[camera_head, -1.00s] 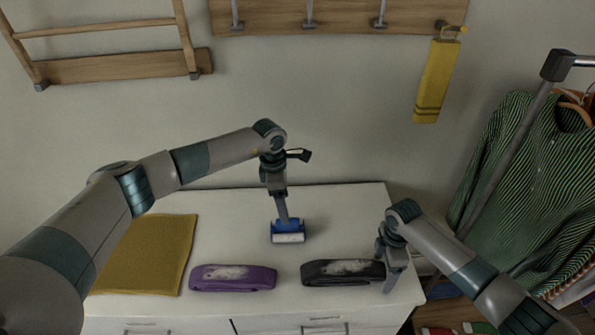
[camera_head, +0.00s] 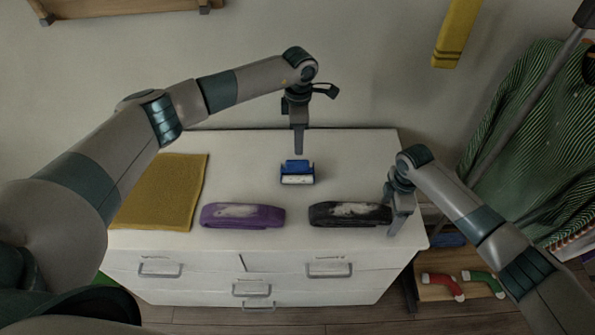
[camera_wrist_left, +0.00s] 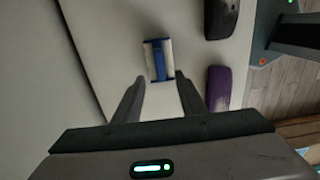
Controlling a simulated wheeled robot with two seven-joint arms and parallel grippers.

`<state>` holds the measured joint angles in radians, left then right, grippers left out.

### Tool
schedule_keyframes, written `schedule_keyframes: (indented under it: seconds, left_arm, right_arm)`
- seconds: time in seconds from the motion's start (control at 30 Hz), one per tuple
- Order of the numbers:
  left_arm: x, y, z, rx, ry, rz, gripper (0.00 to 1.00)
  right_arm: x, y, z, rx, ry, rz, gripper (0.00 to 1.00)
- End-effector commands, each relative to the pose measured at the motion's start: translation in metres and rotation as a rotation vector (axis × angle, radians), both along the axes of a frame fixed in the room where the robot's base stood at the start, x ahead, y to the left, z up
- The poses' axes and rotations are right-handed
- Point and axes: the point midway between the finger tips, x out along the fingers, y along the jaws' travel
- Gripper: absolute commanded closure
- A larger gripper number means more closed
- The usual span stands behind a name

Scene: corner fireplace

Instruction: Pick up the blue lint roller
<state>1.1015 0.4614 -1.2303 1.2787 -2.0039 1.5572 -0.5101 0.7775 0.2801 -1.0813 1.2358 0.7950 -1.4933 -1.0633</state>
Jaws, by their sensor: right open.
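The blue lint roller (camera_head: 297,173), blue with a white roll, lies on the white dresser top (camera_head: 345,170), behind the gap between the purple and black items. My left gripper (camera_head: 299,152) points down just behind and above it in the head view, with a small gap between. In the left wrist view the roller (camera_wrist_left: 158,60) shows just beyond the tips of the spread, empty fingers of my left gripper (camera_wrist_left: 159,78). My right gripper (camera_head: 395,230) is open at the dresser's right front, beside the black item; whether it touches that item is unclear.
A purple rolled item (camera_head: 243,216) and a black one (camera_head: 350,214) lie along the dresser's front. A yellow cloth (camera_head: 160,195) lies at the left. A striped green shirt (camera_head: 530,140) hangs at the right. The dresser top around the roller is clear.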

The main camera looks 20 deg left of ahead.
Motion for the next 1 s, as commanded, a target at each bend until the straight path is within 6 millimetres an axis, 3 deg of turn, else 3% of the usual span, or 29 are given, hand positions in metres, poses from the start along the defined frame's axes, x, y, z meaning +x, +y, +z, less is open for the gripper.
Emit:
schedule_keyframes:
  seconds: [0.33, 0.8, 1.0]
  left_arm:
    - [-0.001, 0.000, -0.048, -0.001, 0.003, 0.002, 0.62]
    - [0.000, 0.000, -0.055, 0.000, 0.001, 0.001, 0.62]
    - [-0.001, 0.002, -0.072, 0.001, 0.003, 0.002, 0.62]
  right_arm:
    - [0.000, 0.000, 0.000, 0.000, 0.000, 0.000, 0.22]
    - [0.000, 0.000, 0.000, 0.000, 0.000, 0.000, 0.22]
    - [0.000, 0.000, 0.000, 0.000, 0.000, 0.000, 0.22]
